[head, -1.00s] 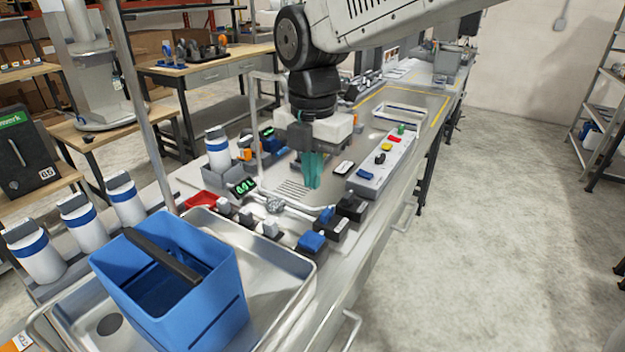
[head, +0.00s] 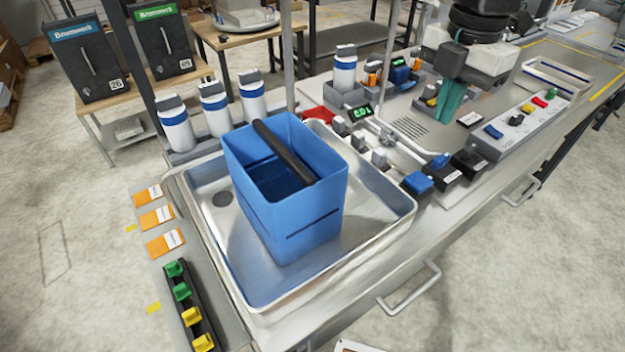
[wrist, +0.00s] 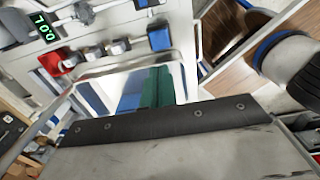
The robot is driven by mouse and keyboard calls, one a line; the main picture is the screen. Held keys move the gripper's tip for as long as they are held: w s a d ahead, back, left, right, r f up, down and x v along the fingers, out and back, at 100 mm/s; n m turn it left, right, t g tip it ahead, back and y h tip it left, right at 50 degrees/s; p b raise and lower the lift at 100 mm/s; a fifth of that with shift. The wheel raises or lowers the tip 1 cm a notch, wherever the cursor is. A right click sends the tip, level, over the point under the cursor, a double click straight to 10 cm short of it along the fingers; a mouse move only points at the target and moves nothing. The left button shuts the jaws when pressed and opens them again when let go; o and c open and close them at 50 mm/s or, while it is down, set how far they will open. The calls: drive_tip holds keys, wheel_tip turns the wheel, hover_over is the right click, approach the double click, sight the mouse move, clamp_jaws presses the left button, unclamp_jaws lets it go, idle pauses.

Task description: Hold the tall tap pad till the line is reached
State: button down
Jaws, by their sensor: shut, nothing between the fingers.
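A blue bucket (head: 285,200) with a dark handle stands upright in a steel sink tray (head: 390,208). A dark line marks its front wall, and no water is clearly visible inside. A blue-topped pad (head: 417,183) sits on the counter right of the tray, beside black pad blocks (head: 469,160). I cannot tell which one is the tall tap's pad. A small green-lit display (head: 361,112) seems to read 0.0 L; it also shows in the wrist view (wrist: 46,31). My gripper (head: 449,104) has teal fingers, shut and empty, above the counter behind the pads and apart from them.
White bottles with blue bands (head: 215,108) line the tray's back. A white strip with coloured buttons (head: 520,125) lies right of my gripper. Orange cards (head: 157,218) lie at left.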

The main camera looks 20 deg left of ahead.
sight(419, 180)
drive_tip(key=shift+s+r, duration=0.1)
drive_tip(key=shift+r, duration=0.4)
drive_tip(key=shift+f, duration=0.1)
wheel_tip(419, 180, down, 14)
drive_tip(key=shift+r, duration=0.1)
